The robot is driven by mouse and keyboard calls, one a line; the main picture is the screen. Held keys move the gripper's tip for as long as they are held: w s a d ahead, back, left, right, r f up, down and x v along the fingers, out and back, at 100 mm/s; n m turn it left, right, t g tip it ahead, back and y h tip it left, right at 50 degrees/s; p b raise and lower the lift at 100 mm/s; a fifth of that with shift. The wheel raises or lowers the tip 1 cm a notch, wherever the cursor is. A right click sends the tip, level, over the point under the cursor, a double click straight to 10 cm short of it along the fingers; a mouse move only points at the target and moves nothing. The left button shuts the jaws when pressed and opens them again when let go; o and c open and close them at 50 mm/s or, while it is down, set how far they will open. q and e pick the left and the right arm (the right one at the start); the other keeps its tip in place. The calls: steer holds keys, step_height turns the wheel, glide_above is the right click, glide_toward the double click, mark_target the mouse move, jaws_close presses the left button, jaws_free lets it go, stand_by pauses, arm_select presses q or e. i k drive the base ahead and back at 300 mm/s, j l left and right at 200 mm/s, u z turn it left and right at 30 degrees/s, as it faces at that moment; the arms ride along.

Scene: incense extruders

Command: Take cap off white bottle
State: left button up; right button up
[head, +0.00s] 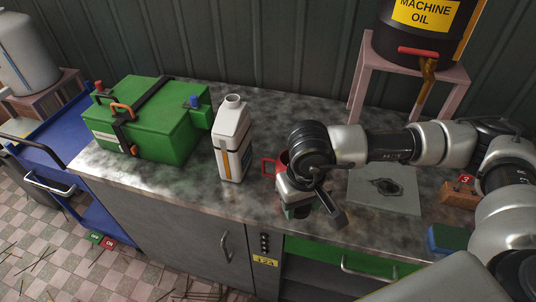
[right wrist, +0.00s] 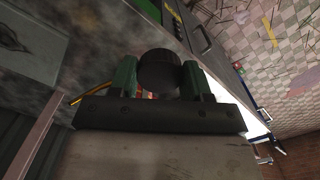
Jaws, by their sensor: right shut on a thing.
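The white bottle (head: 231,150) stands upright on the counter beside the green machine, with an orange stripe on its side. Its white neck (head: 234,99) shows no dark cap on it. My right gripper (head: 298,210) is to the right of the bottle, apart from it, over the front part of the counter. In the right wrist view, its green fingers are shut on a dark round cap (right wrist: 158,70). The cap is hidden by the wrist in the head view. My left gripper is not in view.
A red mug (head: 269,166) stands partly behind my right gripper. A green machine (head: 160,125) is left of the bottle. A grey plate (head: 384,190), a wooden block (head: 458,196) and a blue sponge-like block (head: 446,240) lie to the right. A machine oil drum (head: 415,45) stands behind.

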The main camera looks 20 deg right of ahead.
mark_target(231, 136)
steer(key=i+j+z, duration=0.1)
steer(key=j, duration=0.2)
steer(key=i+j+z, duration=0.15)
steer(key=j, duration=0.15)
steer(key=i+j+z, duration=0.1)
steer(key=j, duration=0.2)
steer(key=i+j+z, duration=0.1)
steer(key=j, duration=0.25)
steer(key=z, duration=1.15)
steer(key=i, duration=0.55)
